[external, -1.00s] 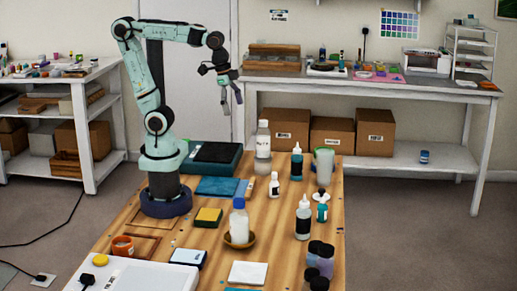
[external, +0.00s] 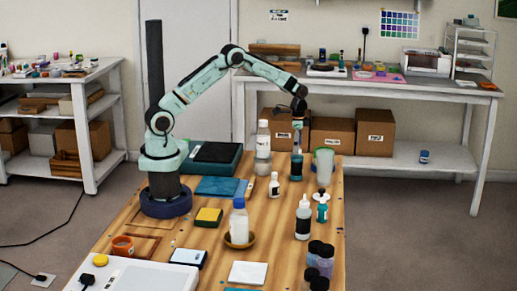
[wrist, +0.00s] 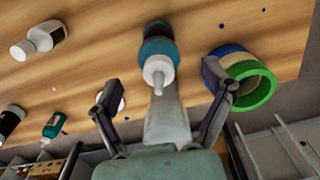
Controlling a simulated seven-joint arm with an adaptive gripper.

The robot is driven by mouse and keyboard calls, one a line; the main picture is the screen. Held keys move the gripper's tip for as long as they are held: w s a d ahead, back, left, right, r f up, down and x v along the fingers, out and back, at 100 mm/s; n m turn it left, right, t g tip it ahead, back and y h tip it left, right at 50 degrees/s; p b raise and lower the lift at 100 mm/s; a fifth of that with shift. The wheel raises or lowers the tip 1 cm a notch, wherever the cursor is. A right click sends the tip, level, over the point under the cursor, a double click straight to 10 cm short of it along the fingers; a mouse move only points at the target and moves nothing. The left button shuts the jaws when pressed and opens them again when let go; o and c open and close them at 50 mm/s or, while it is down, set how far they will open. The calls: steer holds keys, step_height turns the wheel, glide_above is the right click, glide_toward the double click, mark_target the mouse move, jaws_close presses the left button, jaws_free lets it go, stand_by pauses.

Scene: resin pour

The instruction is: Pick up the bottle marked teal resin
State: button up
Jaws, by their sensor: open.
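A dark teal bottle (external: 297,167) with a white nozzle stands upright near the far right of the wooden table. Its label is not readable. In the wrist view the teal bottle (wrist: 158,48) appears beyond and between my fingers. My gripper (external: 299,122) is above this bottle, pointing down, open and apart from it. A smaller teal bottle (external: 322,212) with a white top stands nearer the viewer.
The translucent cup (external: 324,165) stands right beside the teal bottle. A tall clear bottle (external: 263,147) and a small white bottle (external: 274,187) stand left of it. A white-nozzled dark-labelled bottle (external: 303,222) is nearer.

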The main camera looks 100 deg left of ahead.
mark_target(297, 159)
steer(key=shift+f, duration=2.35)
steer(key=c, duration=1.4)
